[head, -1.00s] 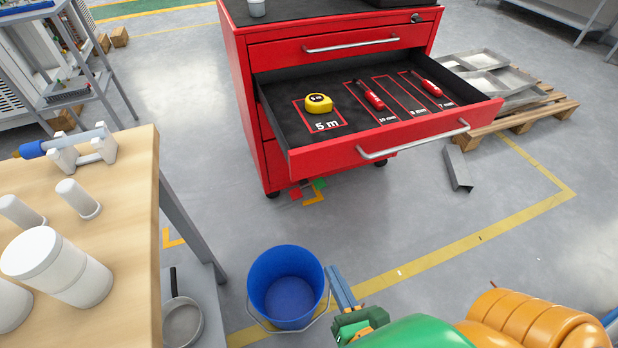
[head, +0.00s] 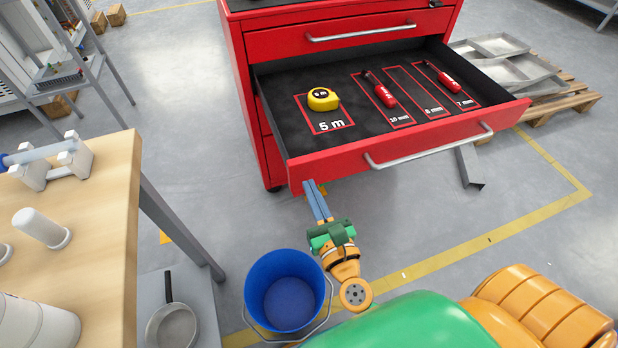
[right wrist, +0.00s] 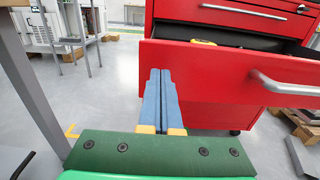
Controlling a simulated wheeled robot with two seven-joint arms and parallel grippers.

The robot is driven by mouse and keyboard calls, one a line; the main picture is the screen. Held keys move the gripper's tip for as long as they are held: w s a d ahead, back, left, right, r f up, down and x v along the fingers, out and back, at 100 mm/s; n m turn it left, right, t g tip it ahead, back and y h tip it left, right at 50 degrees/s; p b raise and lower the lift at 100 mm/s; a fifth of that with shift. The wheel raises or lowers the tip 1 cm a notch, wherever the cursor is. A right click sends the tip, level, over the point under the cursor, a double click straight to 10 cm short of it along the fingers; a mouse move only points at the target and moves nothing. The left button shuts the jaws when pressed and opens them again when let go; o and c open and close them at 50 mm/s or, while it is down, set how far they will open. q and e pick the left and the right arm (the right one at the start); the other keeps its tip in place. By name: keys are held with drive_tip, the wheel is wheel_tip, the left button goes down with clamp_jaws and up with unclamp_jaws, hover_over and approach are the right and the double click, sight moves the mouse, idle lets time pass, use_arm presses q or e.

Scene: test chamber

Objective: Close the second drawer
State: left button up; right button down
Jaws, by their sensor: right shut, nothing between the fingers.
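The red tool cabinet (head: 262,140) stands ahead, with its second drawer (head: 335,166) pulled well out. The drawer has a silver bar handle (head: 430,147). Inside lie a yellow tape measure (head: 322,99) and two red-handled tools (head: 385,95) on a black outlined liner. My right gripper (head: 315,184) is shut and empty, its blue fingers pointing at the lower left part of the drawer front. In the right wrist view the fingers (right wrist: 160,72) overlap the left end of the drawer front (right wrist: 195,75); I cannot tell whether they touch it. My left gripper is not in view.
A blue bucket (head: 285,290) stands on the floor just left of my right arm. A wooden table (head: 105,200) with white containers is at the left. The top drawer (head: 335,38) is shut. A pallet with metal trays (head: 510,65) lies right of the cabinet.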

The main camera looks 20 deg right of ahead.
drive_tip(key=shift+w+d, duration=0.1)
drive_tip(key=shift+w, duration=0.9)
